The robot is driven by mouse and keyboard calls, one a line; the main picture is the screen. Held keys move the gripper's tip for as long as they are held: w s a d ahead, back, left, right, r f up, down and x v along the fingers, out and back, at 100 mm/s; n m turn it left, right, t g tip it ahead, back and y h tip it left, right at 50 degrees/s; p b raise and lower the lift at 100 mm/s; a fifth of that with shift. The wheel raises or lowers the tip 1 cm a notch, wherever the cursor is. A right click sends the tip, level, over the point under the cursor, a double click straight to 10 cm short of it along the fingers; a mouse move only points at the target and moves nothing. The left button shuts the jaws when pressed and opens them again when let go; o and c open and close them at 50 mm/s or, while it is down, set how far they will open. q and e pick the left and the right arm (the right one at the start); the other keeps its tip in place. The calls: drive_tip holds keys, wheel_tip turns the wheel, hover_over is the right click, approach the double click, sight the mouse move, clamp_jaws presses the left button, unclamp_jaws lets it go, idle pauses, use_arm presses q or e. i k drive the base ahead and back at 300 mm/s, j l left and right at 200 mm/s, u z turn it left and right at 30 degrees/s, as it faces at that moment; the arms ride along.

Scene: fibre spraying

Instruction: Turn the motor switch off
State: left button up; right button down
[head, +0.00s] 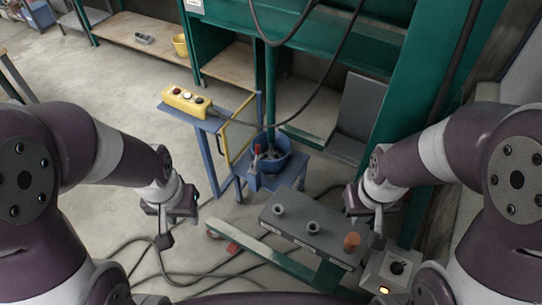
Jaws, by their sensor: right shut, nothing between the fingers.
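A light grey switch box (372,281) with a black rotary knob (398,268) and a lit orange lamp (384,290) stands at the lower right. I take it for the motor switch, but its label is too small to read. My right gripper (378,241) is shut and empty, pointing down just behind and left of the knob. I cannot tell whether it touches the box. My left gripper (165,241) hangs over the floor at the left, away from the switch, with no object visible in it. I cannot tell whether its fingers are open or shut.
A grey panel (290,232) with two round fittings and a brown cylinder (351,241) lies left of the switch box. A yellow button box (187,100) sits on a blue stand. A blue tub (271,160) and green machine frame (400,110) stand behind. Cables cross the floor.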

sight(396, 269)
drive_tip(key=z, duration=0.5)
drive_tip(key=j+z, duration=0.45)
drive_tip(key=k+j+z, duration=0.1)
drive_tip(key=j+z, duration=0.4)
drive_tip(key=k+j+z, duration=0.1)
drive_tip(key=j+z, duration=0.35)
drive_tip(key=k+j, duration=0.25)
drive_tip(key=k+j+z, duration=0.1)
drive_tip(key=j, duration=0.4)
drive_tip(key=k, duration=0.1)
